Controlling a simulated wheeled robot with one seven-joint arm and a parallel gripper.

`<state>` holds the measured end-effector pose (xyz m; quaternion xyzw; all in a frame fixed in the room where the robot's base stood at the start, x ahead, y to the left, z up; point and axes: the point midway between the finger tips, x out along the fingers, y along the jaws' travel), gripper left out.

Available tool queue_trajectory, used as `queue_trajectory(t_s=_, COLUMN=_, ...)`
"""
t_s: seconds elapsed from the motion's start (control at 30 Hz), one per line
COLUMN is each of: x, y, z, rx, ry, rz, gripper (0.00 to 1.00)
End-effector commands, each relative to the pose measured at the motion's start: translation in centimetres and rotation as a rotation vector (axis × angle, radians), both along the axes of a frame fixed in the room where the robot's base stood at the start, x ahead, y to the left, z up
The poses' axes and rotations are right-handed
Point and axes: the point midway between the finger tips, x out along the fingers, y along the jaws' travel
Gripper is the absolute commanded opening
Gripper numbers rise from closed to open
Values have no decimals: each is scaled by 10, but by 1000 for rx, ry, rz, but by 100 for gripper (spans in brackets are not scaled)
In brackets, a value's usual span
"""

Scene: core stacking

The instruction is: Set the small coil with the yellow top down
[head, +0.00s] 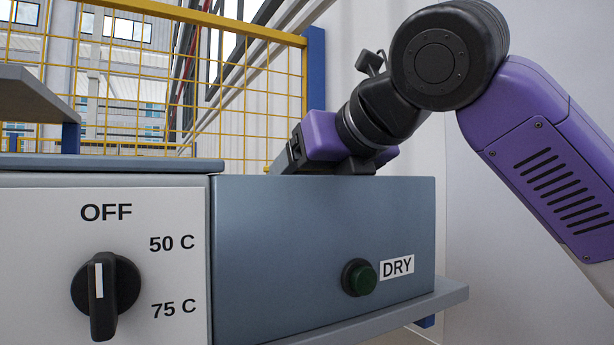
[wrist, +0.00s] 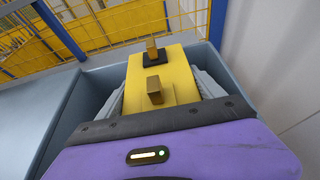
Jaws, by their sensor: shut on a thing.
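The small coil's yellow top (wrist: 182,72) fills the middle of the wrist view, with two brass posts standing on it, the far one on a small black base. My gripper (wrist: 160,92) is shut on the coil, with a grey finger on each side. The coil is inside or over the opening of a blue-grey open-topped box (wrist: 72,110). In the head view my purple gripper (head: 325,137) reaches down behind the front wall of the box (head: 300,230). The fingertips and coil are hidden there. The coil's underside is hidden, so I cannot tell whether it touches the box floor.
A yellow mesh fence (head: 240,100) is behind, and a pale wall (wrist: 260,60) is close on the right.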

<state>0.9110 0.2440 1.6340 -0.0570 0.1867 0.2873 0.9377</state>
Motion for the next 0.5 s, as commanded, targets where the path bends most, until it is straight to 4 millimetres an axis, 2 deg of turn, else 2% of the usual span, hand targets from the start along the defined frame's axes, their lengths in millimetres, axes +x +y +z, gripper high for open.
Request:
queue_trajectory(t_s=0.47, x=0, y=0, z=-6, rx=3, ry=-5, rz=0, gripper=4)
queue_trajectory(t_s=0.5, x=0, y=0, z=-9, rx=0, ry=0, rz=0, gripper=85)
